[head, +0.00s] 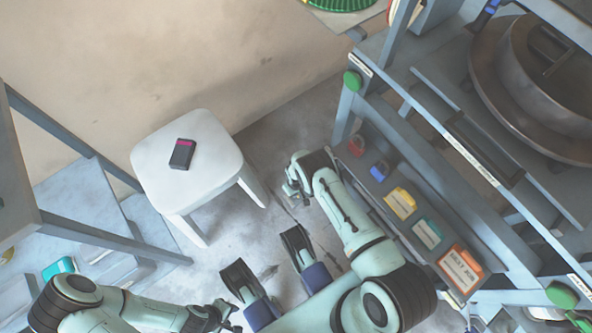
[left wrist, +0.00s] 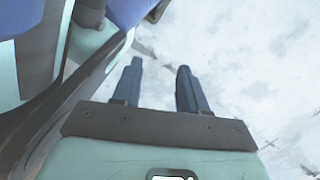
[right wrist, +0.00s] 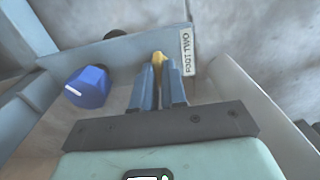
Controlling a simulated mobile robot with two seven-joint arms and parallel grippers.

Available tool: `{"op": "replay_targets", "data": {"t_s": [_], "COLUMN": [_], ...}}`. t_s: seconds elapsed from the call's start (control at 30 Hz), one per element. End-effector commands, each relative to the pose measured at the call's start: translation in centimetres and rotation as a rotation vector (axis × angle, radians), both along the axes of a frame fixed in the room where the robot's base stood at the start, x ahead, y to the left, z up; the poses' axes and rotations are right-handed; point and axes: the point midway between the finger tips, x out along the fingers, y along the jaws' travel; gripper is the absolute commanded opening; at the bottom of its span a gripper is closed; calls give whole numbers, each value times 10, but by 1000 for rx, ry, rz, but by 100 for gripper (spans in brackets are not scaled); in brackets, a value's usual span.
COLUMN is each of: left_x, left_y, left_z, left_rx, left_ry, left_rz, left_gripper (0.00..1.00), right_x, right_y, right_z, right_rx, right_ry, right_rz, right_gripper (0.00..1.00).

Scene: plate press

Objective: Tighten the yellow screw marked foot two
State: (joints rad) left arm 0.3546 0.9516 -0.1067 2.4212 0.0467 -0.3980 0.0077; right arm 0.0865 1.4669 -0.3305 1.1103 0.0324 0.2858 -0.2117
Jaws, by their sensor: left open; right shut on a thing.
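The yellow screw (right wrist: 158,58) shows in the right wrist view, beside a white label reading FOOT TWO (right wrist: 187,52). My right gripper (right wrist: 157,78) is shut on the screw, and its fingers hide most of it. The screw is not visible in the head view. My left gripper (head: 228,313) is low in the head view, over the floor and far from the screw. In the left wrist view, my left gripper (left wrist: 158,72) is open, with nothing between its fingers.
A blue knob (right wrist: 88,87) with a white mark sits left of my right fingers. The press frame (head: 432,92) fills the right, with a tray of coloured items (head: 400,203). A white stool (head: 205,170) carries a dark device (head: 182,153).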

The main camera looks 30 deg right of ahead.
Motion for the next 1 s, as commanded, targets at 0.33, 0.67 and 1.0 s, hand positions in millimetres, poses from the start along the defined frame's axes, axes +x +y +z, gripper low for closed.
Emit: {"op": "replay_targets", "data": {"t_s": [0.33,0.67,1.0], "left_x": [0,21,78], "left_y": [0,-2,-10], "left_z": [0,12,50], "left_rx": [0,4,16], "left_ry": [0,-71,-259], "left_rz": [0,-8,-25], "left_gripper": [43,43,43], "right_x": [0,0,1], "right_y": [0,0,0], "right_z": [0,31,107], "right_rx": [1,0,0], "right_ry": [-1,-2,-3], "right_rz": [-2,-2,-2], "right_gripper": [37,37,37]}}
